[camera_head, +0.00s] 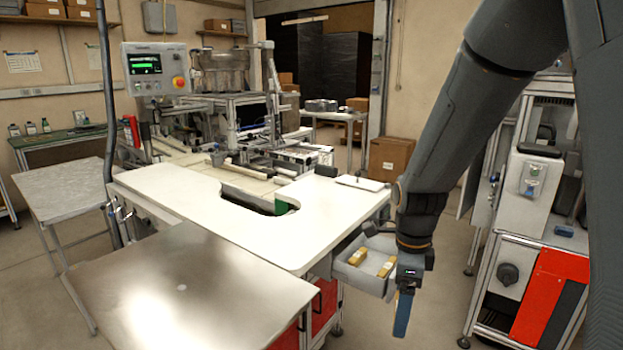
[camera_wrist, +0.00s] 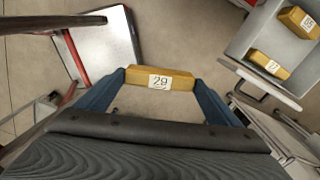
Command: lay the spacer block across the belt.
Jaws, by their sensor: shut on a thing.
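My gripper (camera_wrist: 160,79) is shut on a wooden-yellow block labelled 29 (camera_wrist: 181,82), held crosswise between its two blue fingers above the floor. In the head view my gripper (camera_head: 403,312) hangs low, right of the white worktable (camera_head: 215,215) and beside a grey bin (camera_head: 345,272); the held block is hidden there. Two similar yellow blocks lie in the bin, one nearer (camera_head: 387,268) and one farther (camera_head: 357,256). The wrist view shows them too, one labelled 22 (camera_wrist: 270,65). A pale strip (camera_head: 185,168) behind the worktable may be the belt; I cannot tell for sure.
A bare metal table (camera_head: 180,290) stands in front of the worktable. The worktable has a curved cut-out. A control panel (camera_head: 155,68) stands at the back left. A machine with a red panel (camera_head: 545,290) stands to the right. The worktable's front surface is clear.

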